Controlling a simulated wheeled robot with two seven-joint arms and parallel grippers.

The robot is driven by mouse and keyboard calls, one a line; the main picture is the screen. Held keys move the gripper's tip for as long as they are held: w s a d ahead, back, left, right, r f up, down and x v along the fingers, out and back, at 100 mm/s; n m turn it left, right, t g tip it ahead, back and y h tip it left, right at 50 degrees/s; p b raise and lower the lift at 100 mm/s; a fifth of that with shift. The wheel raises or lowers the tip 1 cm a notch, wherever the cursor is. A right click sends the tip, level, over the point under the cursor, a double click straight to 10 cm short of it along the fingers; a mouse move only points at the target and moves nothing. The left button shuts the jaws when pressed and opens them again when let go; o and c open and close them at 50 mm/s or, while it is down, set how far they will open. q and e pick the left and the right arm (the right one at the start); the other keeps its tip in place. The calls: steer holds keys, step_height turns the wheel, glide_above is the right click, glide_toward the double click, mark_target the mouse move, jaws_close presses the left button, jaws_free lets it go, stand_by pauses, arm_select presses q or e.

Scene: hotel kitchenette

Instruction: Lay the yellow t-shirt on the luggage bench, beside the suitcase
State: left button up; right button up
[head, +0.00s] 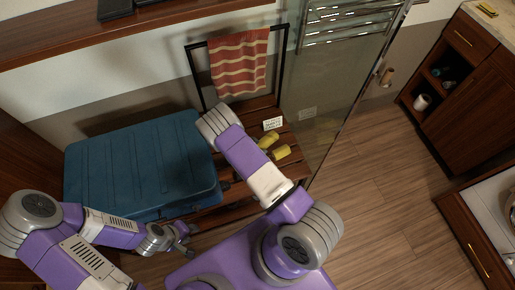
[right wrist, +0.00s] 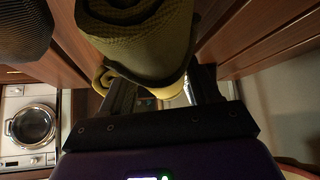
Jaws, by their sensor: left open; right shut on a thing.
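The yellow t-shirt (head: 281,152) shows as two yellow patches over the right end of the slatted wooden luggage bench (head: 295,137), partly hidden by my right arm. In the right wrist view the t-shirt (right wrist: 140,45) is a rolled bundle, and my right gripper (right wrist: 163,88) is shut on it. That gripper is hidden in the head view. I cannot tell whether the t-shirt touches the slats. The blue suitcase (head: 140,160) lies closed on the left of the bench. My left gripper (head: 182,238) is open and empty in front of the suitcase.
A red striped towel (head: 238,65) hangs on the rack behind. A glass panel (head: 330,90) stands close to the bench's right end. The wooden floor (head: 390,190) farther right is clear.

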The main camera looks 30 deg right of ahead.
steer(key=shift+f, duration=0.2)
steer(key=o, duration=1.2)
steer(key=shift+c, duration=0.2)
steer(key=shift+r, duration=0.1)
